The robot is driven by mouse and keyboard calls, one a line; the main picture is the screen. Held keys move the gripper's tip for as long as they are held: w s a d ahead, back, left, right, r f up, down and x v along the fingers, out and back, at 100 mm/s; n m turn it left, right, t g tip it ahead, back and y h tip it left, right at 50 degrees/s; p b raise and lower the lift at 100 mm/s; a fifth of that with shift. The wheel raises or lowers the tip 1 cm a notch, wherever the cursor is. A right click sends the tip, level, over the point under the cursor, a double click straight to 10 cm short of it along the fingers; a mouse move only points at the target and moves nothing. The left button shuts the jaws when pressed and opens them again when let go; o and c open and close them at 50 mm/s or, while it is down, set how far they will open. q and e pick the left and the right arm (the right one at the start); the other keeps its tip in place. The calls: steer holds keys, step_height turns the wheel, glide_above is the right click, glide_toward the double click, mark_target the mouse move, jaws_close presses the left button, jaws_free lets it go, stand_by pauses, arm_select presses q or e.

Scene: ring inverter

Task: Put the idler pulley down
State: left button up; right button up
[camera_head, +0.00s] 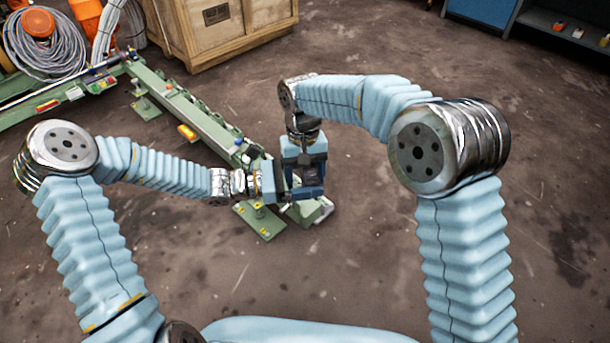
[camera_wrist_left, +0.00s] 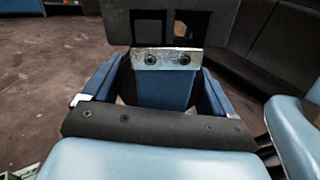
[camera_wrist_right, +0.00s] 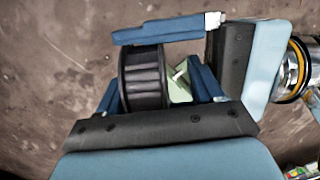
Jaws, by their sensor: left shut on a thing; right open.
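The idler pulley (camera_wrist_right: 143,78) is black and ribbed. In the right wrist view it shows between the fingers of my right gripper (camera_wrist_right: 160,92), which is open around it. My left gripper (camera_head: 296,187) is shut on the pulley; its blue finger crosses above the pulley in the right wrist view. In the head view my right gripper (camera_head: 304,165) comes down from above and the two grippers meet, hiding the pulley.
A green conveyor frame (camera_head: 205,122) runs diagonally to the grippers, with its foot plate (camera_head: 258,221) on the floor beside them. A wooden crate (camera_head: 225,30) and a coiled grey hose (camera_head: 42,50) stand behind. The brown floor is clear at the front and right.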

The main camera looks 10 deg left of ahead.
steer(key=shift+f, duration=0.25)
